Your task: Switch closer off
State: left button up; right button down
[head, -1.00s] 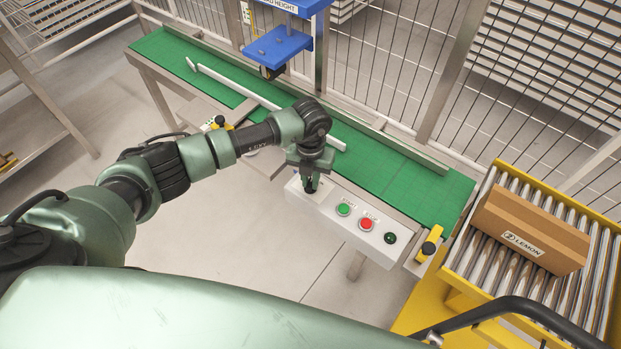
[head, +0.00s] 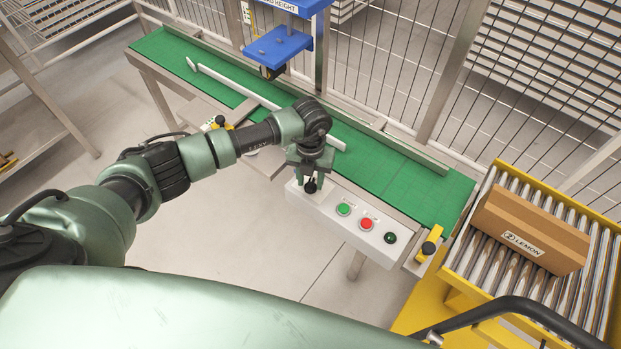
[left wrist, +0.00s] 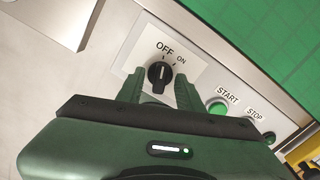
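The closer's black rotary switch (left wrist: 159,75) sits on a white plate marked OFF and ON at the left end of the control box (head: 327,214). In the left wrist view its white pointer line stands nearly upright, toward the OFF label. My left gripper (left wrist: 158,88) is open, with one finger on each side of the knob; whether either finger touches it I cannot tell. In the head view my left gripper (head: 310,183) is over the left end of the box and hides most of the switch. My right gripper is not in view.
Right of the switch are a green START button (head: 344,209), a red STOP button (head: 366,224) and a dark round button (head: 390,238). The green conveyor (head: 420,190) runs behind. A LEMON carton (head: 530,230) lies on the rollers at right. A blue head (head: 278,46) hangs over the belt.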

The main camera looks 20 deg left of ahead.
aim_at(311, 183)
pick_arm(q)
jog(key=shift+r+b, duration=0.4)
jog(key=shift+r, duration=3.5)
